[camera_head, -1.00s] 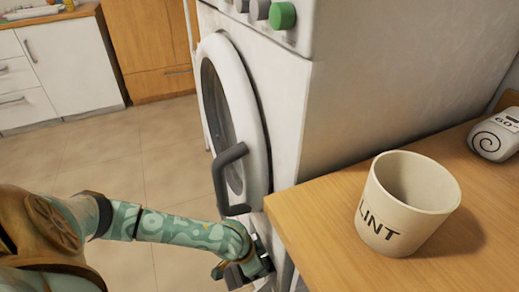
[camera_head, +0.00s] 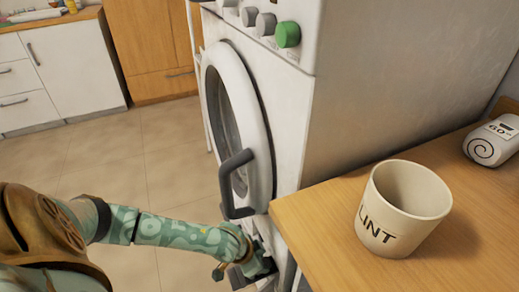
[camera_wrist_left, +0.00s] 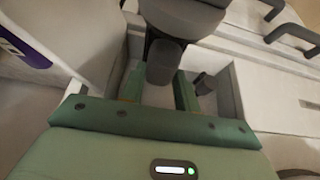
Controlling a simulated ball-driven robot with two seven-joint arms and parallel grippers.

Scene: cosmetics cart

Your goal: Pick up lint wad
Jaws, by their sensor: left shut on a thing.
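My left gripper (camera_head: 262,270) reaches down low at the front of the white machine, just left of the wooden counter. In the left wrist view, its green fingers (camera_wrist_left: 158,92) are in a white-walled recess, on either side of a dark grey piece (camera_wrist_left: 165,62). The wad cannot be seen in the head view. A cream cup marked LINT (camera_head: 401,210) stands upright on the counter, its inside partly hidden. My right gripper is not in view.
The round machine door (camera_head: 262,130) with its dark handle (camera_head: 231,188) is above my left gripper. The wooden counter (camera_head: 315,225) has its edge close to the right of that gripper. A white device with a spiral (camera_head: 490,143) lies behind the cup. Floor at left is clear.

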